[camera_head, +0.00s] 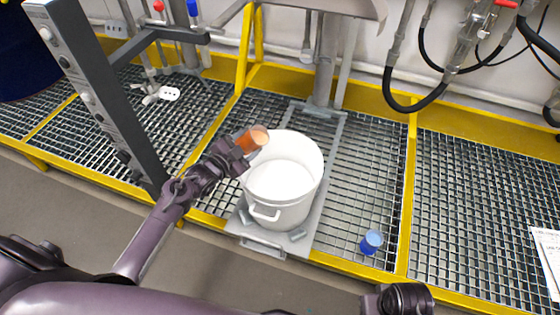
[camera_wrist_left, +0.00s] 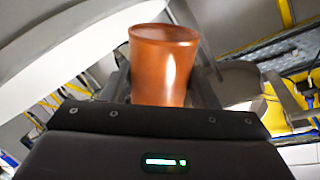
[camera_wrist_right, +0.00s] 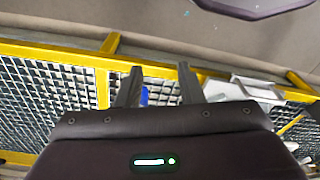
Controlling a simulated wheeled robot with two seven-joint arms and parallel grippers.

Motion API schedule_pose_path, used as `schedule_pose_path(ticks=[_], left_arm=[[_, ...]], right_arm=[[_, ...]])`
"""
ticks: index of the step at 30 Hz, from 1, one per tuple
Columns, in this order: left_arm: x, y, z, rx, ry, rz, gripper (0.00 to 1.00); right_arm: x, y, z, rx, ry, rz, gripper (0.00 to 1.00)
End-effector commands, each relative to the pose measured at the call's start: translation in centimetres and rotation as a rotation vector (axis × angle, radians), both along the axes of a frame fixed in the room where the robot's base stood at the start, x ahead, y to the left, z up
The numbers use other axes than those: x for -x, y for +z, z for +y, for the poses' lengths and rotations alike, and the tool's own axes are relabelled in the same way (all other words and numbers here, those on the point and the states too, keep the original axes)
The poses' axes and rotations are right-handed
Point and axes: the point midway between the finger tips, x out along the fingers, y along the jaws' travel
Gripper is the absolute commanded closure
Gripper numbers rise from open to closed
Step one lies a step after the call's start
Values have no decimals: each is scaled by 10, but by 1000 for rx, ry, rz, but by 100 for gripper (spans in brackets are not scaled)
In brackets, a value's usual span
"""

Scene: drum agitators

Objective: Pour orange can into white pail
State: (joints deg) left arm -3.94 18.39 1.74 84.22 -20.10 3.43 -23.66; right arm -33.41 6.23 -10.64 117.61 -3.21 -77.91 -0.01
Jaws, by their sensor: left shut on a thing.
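The orange can (camera_head: 250,140) is held in my left gripper (camera_head: 238,147), tilted over to the right at the upper left rim of the white pail (camera_head: 285,205). In the left wrist view the orange can (camera_wrist_left: 164,65) sits between the two fingers, and the white pail (camera_wrist_left: 60,35) fills the upper left. The pail stands upright on a grey scale plate, and its inside looks white. My right gripper (camera_wrist_right: 155,88) shows two fingers held apart with nothing between them. In the head view the right wrist is at the bottom right.
A blue can (camera_head: 371,242) stands on the grating to the right of the pail; part of it shows in the right wrist view (camera_wrist_right: 144,96). A grey post with a control panel (camera_head: 95,90) stands left of my left arm. Yellow rails (camera_head: 408,200) edge the grating. Hoses hang at the back.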

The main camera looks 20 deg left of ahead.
Motion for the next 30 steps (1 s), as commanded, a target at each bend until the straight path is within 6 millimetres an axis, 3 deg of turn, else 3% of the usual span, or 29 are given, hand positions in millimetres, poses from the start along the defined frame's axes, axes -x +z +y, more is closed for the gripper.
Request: schedule_pose_path(ticks=[30], left_arm=[[0,-3,-3,-121,0,-8,75]], right_arm=[[5,23,0,2,10,4,66]])
